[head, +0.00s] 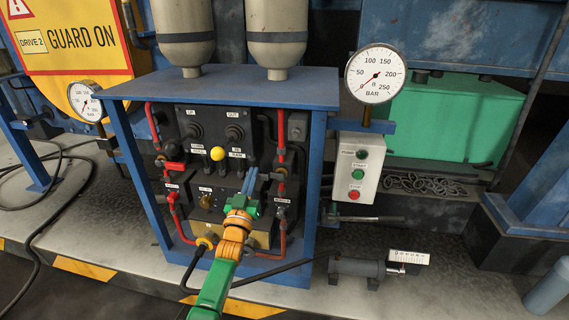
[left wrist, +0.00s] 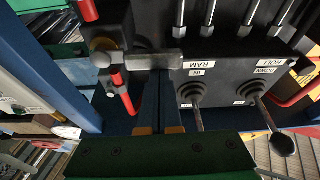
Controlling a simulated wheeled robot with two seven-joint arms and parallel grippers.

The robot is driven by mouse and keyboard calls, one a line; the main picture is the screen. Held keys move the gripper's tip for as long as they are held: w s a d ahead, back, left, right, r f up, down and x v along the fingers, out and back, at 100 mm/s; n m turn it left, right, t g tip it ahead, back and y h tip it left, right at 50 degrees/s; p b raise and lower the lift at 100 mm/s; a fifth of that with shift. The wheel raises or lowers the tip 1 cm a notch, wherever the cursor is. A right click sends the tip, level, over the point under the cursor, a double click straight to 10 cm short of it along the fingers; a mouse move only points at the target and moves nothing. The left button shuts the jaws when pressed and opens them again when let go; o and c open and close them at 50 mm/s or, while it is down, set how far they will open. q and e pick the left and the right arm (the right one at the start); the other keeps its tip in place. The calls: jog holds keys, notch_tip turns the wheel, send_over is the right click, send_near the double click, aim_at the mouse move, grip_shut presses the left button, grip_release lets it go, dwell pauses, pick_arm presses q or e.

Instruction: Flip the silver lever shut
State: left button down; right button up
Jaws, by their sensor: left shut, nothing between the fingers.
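My left gripper (head: 251,174) is shut and empty in front of the right side of the control panel (head: 212,130), with its blue fingers pointing up. In the left wrist view its closed fingertips (left wrist: 164,82) end right at a silver-grey lever bar (left wrist: 152,61). The bar lies across the picture, from a rounded end beside the red pipe to a squared end near the RAM joystick. I cannot tell whether the fingers touch it. In the head view the lever is small and hard to make out by the right red pipe (head: 281,130). My right gripper is not in view.
A blue frame (head: 315,180) bounds the panel on the right. A button box (head: 357,168) and a gauge (head: 376,74) are further right. A black hose crosses low in front.

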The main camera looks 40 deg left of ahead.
pick_arm(q)
notch_tip(320, 180, up, 4)
jog(key=r+p, duration=0.1)
jog(key=p, duration=0.3)
jog(key=f+v, duration=0.1)
jog(key=v, duration=0.9)
jog(key=shift+p, duration=0.45)
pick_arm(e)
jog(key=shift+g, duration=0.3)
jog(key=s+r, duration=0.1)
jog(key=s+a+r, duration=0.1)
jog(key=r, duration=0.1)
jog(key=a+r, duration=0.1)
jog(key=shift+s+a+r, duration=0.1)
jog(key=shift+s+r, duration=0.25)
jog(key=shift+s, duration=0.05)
pick_arm(q)
jog(key=shift+a, duration=0.15)
